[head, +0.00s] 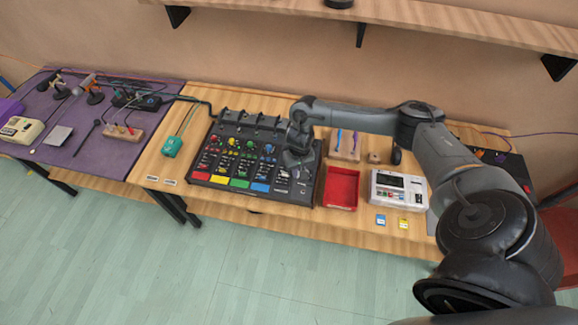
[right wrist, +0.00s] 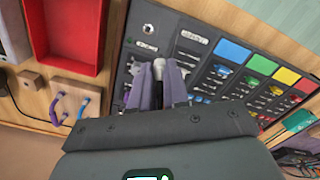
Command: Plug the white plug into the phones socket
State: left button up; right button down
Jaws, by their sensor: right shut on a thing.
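The mixer (head: 236,160), a dark panel with coloured pads and knobs, lies on the wooden table. My right gripper (head: 297,159) is over its right part. In the right wrist view, its two fingers (right wrist: 159,84) are shut on a small pale piece, apparently the white plug (right wrist: 159,66), mostly hidden between them. A round silver socket (right wrist: 148,29) with a white label below it sits near the mixer's corner, beyond the fingertips. The label is too small to read. The plug appears apart from this socket. My left gripper is not in view.
A red tray (head: 342,188) stands right of the mixer, with a wooden block with coloured handles (head: 345,146) behind it. A white device (head: 399,188) stands further right. A green box (head: 172,147) lies left of the mixer. A shelf (head: 430,17) overhangs behind.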

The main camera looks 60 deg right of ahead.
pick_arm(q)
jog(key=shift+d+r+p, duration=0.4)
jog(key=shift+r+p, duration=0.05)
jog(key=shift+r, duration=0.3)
pick_arm(e)
jog(key=s, duration=0.2)
jog(key=shift+s+d+f, duration=0.15)
jog(key=shift+s, duration=0.15)
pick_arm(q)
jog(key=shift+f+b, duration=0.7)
pick_arm(e)
jog(key=shift+f, duration=2.9)
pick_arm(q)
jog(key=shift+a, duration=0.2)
